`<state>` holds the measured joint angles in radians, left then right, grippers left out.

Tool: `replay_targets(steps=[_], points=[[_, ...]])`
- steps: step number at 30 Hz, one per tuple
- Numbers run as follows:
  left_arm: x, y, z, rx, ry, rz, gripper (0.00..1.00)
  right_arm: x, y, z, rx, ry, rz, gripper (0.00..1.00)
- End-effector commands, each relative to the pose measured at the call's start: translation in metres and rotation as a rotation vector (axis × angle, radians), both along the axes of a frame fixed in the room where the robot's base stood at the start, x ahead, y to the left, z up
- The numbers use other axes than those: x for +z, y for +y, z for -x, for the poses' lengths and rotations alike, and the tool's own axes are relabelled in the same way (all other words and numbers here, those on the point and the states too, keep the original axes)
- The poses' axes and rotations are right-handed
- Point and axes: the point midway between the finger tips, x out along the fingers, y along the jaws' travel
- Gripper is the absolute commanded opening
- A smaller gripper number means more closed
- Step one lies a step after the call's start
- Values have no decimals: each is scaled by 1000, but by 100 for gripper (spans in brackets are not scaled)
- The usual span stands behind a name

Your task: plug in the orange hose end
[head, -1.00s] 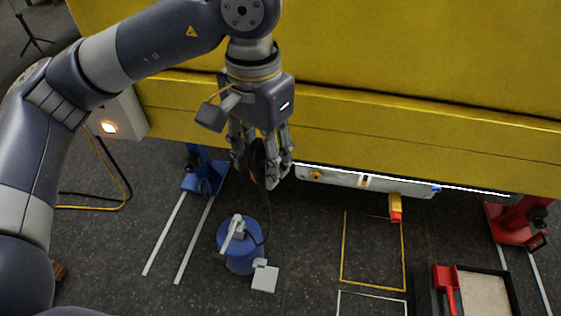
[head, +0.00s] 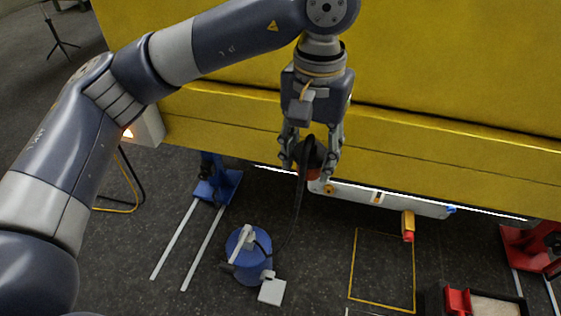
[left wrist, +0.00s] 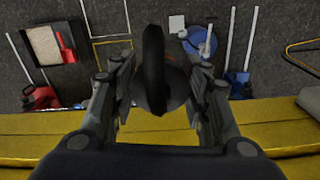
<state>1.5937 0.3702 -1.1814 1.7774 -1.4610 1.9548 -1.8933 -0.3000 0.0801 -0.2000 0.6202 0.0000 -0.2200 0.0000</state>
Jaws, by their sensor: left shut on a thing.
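My left gripper (head: 312,168) is shut on the orange hose end (head: 307,174), a dark curved piece with an orange-red part showing low between the fingers. In the left wrist view the dark hose (left wrist: 154,65) stands between the two fingers (left wrist: 157,105), with a little orange-red showing. The black hose hangs down toward a blue canister (head: 246,265) on the floor. A pale grey panel (head: 405,204) lies under the yellow beam, with an orange fitting (head: 329,188) at its left end. In the head view the hose end is just left of this fitting; contact cannot be told.
A yellow beam (head: 420,145) spans the back. A yellow fitting with a red tip (head: 408,227) hangs below the panel. A blue stand (head: 215,185) is at left, a red stand (head: 530,245) at right. A red tool (head: 457,301) lies in a tray at lower right.

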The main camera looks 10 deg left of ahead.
Motion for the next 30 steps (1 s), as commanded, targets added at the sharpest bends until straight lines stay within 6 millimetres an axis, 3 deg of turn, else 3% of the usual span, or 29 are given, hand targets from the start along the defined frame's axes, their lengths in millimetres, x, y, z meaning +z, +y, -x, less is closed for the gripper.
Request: replay_targets(steps=[3,10,30], points=[[1,-20,-15,74,-1,1,22,0,0,0,0,0,0,40],[1,-42,-33,164,-1,0,22,0,0,0,0,0,0,40],[-1,-44,-37,186,-2,1,22,0,0,0,0,0,0,40]])
